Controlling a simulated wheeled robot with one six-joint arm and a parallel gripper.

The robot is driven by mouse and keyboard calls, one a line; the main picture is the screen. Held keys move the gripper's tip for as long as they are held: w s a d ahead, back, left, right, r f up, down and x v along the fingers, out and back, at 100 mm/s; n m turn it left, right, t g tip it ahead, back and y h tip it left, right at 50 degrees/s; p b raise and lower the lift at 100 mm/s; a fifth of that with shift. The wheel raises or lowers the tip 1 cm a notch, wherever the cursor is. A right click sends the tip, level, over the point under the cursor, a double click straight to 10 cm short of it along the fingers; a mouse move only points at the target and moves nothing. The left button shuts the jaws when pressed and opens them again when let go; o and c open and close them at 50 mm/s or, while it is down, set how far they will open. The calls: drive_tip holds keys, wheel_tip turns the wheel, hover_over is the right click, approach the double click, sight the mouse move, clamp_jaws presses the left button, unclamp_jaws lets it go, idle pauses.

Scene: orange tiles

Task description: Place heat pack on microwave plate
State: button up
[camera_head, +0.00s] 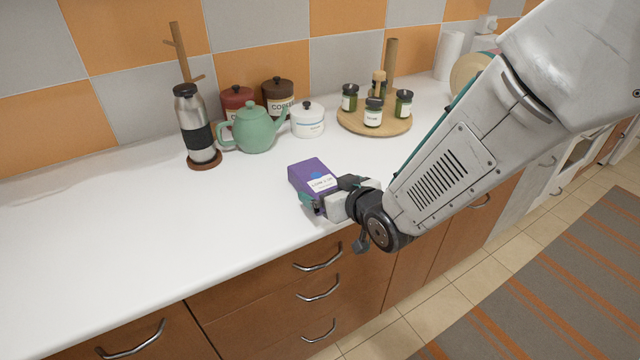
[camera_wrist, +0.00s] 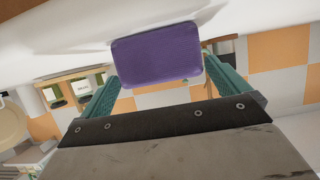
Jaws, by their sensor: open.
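A purple box-shaped pack (camera_head: 308,171) with a white label, which I take for the heat pack, is at the front part of the white counter. My gripper (camera_head: 328,194) is at its near side, with the jaws open. In the wrist view the purple pack (camera_wrist: 156,55) shows between and just beyond the two green fingertips (camera_wrist: 160,72). I cannot tell whether the fingers touch it. No microwave plate can be made out for certain.
Behind the pack stand a green teapot (camera_head: 253,129), a white canister (camera_head: 308,121) and a steel flask (camera_head: 196,128). A round wooden tray (camera_head: 352,123) holds several jars. The counter (camera_head: 110,220) is clear on the left. Drawer handles (camera_head: 318,260) stick out in front.

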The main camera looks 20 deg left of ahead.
sight(316, 184)
drive_tip(key=x, duration=0.4)
drive_tip(key=shift+s+a+r, duration=0.1)
drive_tip(key=shift+s+a, duration=0.1)
drive_tip(key=shift+d+r, duration=0.1)
drive_tip(key=c, duration=1.4)
